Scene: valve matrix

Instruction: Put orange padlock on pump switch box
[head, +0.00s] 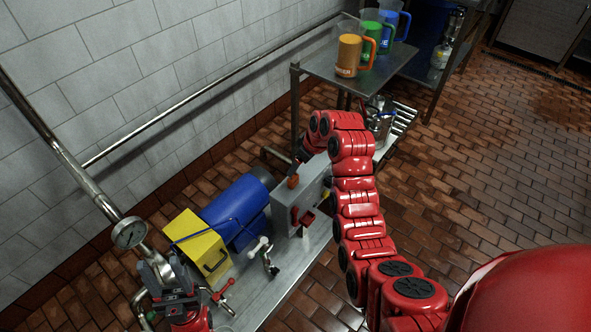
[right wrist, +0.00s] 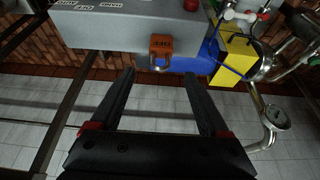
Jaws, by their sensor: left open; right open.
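The grey pump switch box (head: 312,190) stands at the middle of the bench, with a red handle (head: 295,216) on its front. The orange padlock (head: 293,181) is at the box's upper left edge. In the right wrist view the padlock (right wrist: 161,46) shows against the edge of the grey box (right wrist: 120,28), its shackle toward my gripper. My right gripper (right wrist: 158,76) is open and empty, its fingertips pointing at the padlock, apart from it. In the head view it is mostly hidden behind its arm. My left gripper (head: 163,264) is open at the lower left, beside the pipe.
A blue motor (head: 236,208) and yellow guard box (head: 197,248) stand left of the switch box. A gauge (head: 129,232), pipes and a red-handled valve (head: 221,296) are near my left gripper. A metal table (head: 365,72) with orange, green and blue jugs is behind. The right floor is clear.

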